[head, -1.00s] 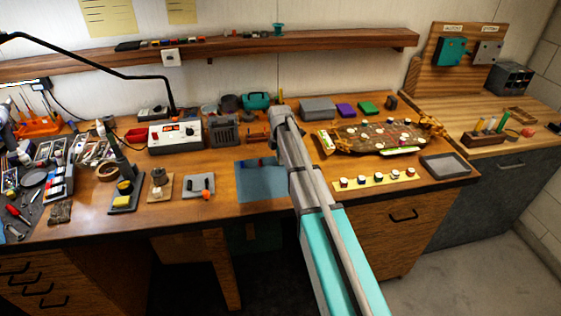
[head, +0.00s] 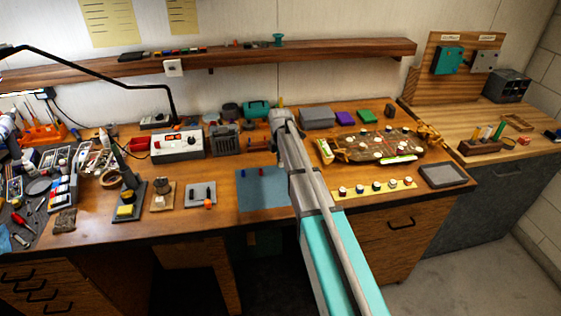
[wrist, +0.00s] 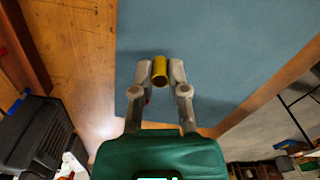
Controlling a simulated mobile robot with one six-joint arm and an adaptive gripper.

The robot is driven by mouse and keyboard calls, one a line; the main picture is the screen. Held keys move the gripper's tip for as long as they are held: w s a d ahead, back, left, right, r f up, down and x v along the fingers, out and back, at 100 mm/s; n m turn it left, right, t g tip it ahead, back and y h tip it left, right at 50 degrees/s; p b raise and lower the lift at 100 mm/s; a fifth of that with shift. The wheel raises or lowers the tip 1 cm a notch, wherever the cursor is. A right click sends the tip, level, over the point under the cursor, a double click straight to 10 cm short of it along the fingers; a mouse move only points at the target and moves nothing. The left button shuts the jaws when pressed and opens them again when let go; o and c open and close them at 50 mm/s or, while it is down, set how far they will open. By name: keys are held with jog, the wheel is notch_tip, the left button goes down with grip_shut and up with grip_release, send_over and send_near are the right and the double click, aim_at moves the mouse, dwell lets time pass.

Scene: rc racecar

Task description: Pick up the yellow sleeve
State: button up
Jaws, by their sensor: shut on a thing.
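The yellow sleeve (wrist: 160,70) is a short yellow cylinder with a dark open end, seen in the wrist view. My gripper (wrist: 161,74) is shut on it, with one grey fingertip against each side. The sleeve appears over the blue mat (wrist: 215,55); I cannot tell how high above it. In the head view my arm hides the gripper and the sleeve, and the same mat (head: 258,195) shows left of the arm.
A grey plate with small parts (head: 201,194) lies left of the mat. A yellow strip with several small round pieces (head: 375,190) and a board with figures (head: 385,148) lie right of my arm. A control box with dials (head: 177,144) stands behind.

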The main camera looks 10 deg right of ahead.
jog(key=s+r+p, duration=0.8)
jog(key=s+r, duration=0.1)
jog(key=s, duration=0.4)
jog(key=shift+s+a+r+p, duration=0.3)
jog(key=shift+s+a+p, duration=0.1)
notch_tip(320, 180, down, 2)
jog(key=shift+f+b, duration=0.1)
jog(key=shift+b, duration=1)
jog(key=shift+s, duration=0.1)
